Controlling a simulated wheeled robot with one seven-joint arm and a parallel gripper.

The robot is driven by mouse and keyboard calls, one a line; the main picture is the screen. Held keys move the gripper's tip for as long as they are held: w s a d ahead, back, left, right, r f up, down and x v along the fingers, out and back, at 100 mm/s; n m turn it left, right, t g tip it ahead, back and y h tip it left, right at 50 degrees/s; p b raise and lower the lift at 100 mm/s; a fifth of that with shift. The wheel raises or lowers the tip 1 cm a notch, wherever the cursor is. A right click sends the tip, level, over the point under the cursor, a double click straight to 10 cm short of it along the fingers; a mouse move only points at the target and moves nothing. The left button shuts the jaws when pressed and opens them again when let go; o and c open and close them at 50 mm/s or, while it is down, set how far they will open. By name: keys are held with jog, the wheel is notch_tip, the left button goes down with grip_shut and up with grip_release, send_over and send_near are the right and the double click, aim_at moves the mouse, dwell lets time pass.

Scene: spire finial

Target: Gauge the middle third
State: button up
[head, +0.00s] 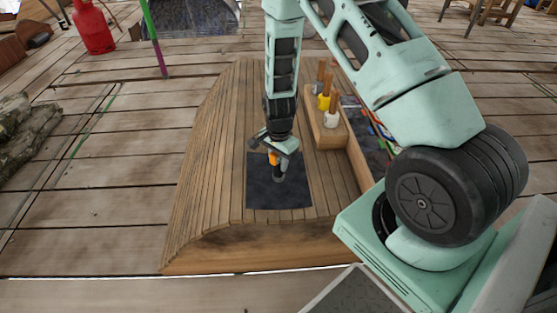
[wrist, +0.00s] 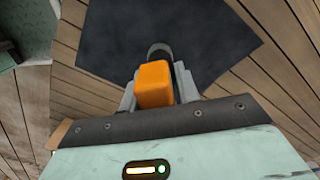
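My gripper (head: 276,152) points down over the dark patch (head: 275,198) on a slatted wooden structure (head: 215,165). It is shut on an orange-handled tool (head: 273,159) with a dark, rounded lower end. In the wrist view the orange handle (wrist: 154,84) sits between the two grey fingers, and a dark rounded rim of the tool shows just beyond it. The dark patch (wrist: 215,35) lies behind it in that view. I cannot tell whether the tool's end touches the patch. No thirds are visibly marked on the patch.
A wooden rack (head: 327,132) right of the patch holds wooden-handled tools, one with a yellow collar (head: 323,103) and one with a white collar (head: 331,120). Colored items lie in a dark recess beyond it. A red cylinder (head: 92,27) stands far left.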

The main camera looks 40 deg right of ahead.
jog(key=o, duration=0.5)
jog(key=shift+r, duration=0.15)
notch_tip(320, 180, up, 17)
jog(key=p, duration=0.4)
jog(key=shift+p, duration=0.4)
jog(key=shift+r, duration=0.1)
